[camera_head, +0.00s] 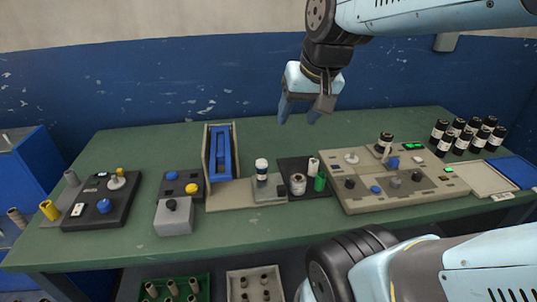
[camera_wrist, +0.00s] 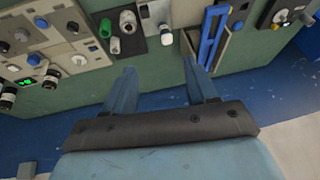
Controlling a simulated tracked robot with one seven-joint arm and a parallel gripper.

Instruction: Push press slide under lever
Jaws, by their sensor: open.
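The press (camera_head: 221,160) stands on the green table left of centre, a beige upright frame with a blue lever (camera_head: 220,153) raised vertically. The lever also shows in the wrist view (camera_wrist: 210,36). The press slide (camera_head: 268,190) is a grey block on the beige base, to the right of the lever and apart from it. A white-capped vial (camera_head: 261,169) stands upright on the slide. My gripper (camera_head: 298,115) hangs above the table's back part, higher than the press and to its right. Its blue fingers are apart and empty in the wrist view (camera_wrist: 158,66).
Right of the slide, a black tray (camera_head: 290,164) holds a green cylinder (camera_head: 320,183) and white-topped pieces. Further right is a beige control panel (camera_head: 400,203) and several dark bottles (camera_head: 468,132). A grey button box (camera_head: 174,216) stands in front left of the press.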

